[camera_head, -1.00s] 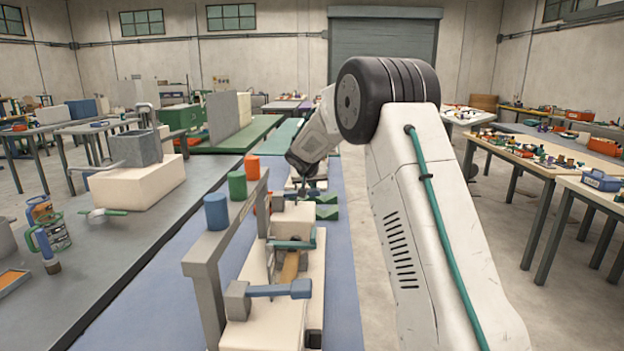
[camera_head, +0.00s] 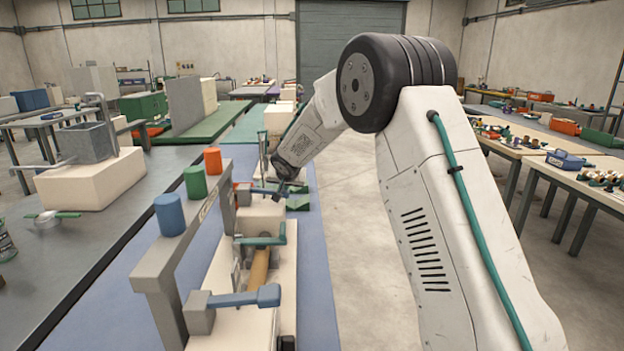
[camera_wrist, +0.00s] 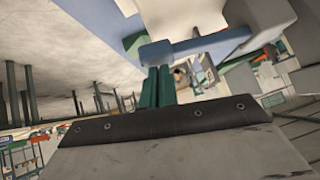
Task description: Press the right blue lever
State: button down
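Two blue levers show on the winder. The near one (camera_head: 242,298) points right from a grey block at the front end of the cream base. The far one (camera_head: 262,191) is beside my gripper (camera_head: 284,184), at the machine's far end. In the wrist view a blue lever (camera_wrist: 205,45) lies across, just beyond the tips of my gripper (camera_wrist: 158,72). The green fingers are together, with nothing visible between them. The tips look very close to the lever; I cannot tell whether they touch.
A grey frame (camera_head: 160,262) carries blue (camera_head: 169,214), green (camera_head: 195,181) and red (camera_head: 213,160) cylinders left of the levers. A teal handle (camera_head: 262,238) and a brown roll (camera_head: 259,268) lie between the levers. Bare floor (camera_head: 345,220) is to the right.

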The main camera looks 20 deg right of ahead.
jog(key=shift+s+a+f, duration=0.1)
jog(key=shift+f, duration=0.3)
jog(key=s+r, duration=0.7)
jog(key=r, duration=0.4)
jog(key=shift+a+r, duration=0.4)
jog(key=shift+a, duration=0.05)
